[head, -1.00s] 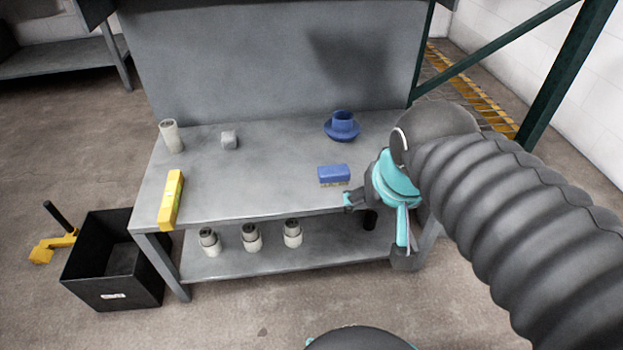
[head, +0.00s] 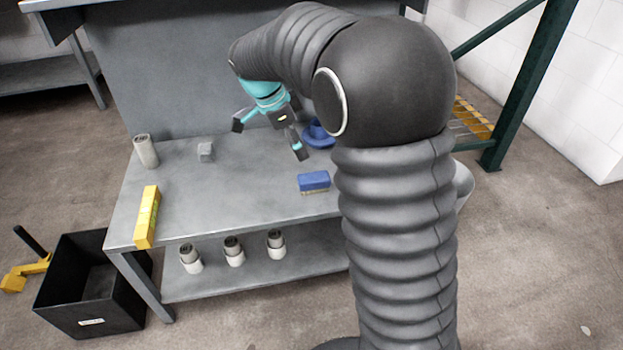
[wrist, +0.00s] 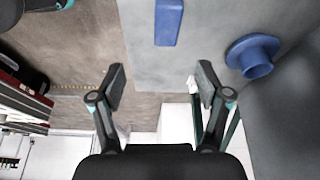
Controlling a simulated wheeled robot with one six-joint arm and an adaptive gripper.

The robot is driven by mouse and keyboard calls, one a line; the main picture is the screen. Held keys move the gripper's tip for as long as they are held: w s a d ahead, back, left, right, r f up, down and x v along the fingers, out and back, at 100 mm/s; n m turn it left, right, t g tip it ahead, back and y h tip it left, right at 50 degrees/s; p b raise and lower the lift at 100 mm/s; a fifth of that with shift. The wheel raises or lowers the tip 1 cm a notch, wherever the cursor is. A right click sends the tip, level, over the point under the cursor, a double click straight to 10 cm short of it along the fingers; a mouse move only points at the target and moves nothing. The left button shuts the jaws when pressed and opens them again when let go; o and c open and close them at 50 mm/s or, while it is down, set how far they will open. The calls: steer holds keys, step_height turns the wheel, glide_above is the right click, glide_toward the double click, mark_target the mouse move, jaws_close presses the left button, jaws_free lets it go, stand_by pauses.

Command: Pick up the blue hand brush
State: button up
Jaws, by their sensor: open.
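The blue hand brush (head: 314,181) lies on the grey table (head: 240,205) near its front edge, blue back up, with pale bristles showing along the front. It also shows in the wrist view (wrist: 168,22) at the top, beyond the fingertips. My gripper (head: 268,138) is open and empty, above the back of the table, up and to the left of the brush. In the wrist view the two fingers of my gripper (wrist: 160,88) stand wide apart with nothing between them.
A pale cylinder (head: 146,151), a grey block (head: 206,152) and a yellow bar (head: 147,217) are on the left. The table's middle is clear.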

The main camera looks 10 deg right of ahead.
mark_target(312, 177)
steer(key=shift+m, duration=0.5)
steer(key=x, duration=1)
steer(key=w+b+x, duration=0.1)
steer(key=x, duration=0.4)
steer(key=shift+a, duration=0.35)
steer(key=shift+c, duration=0.2)
steer(key=c, duration=1.2)
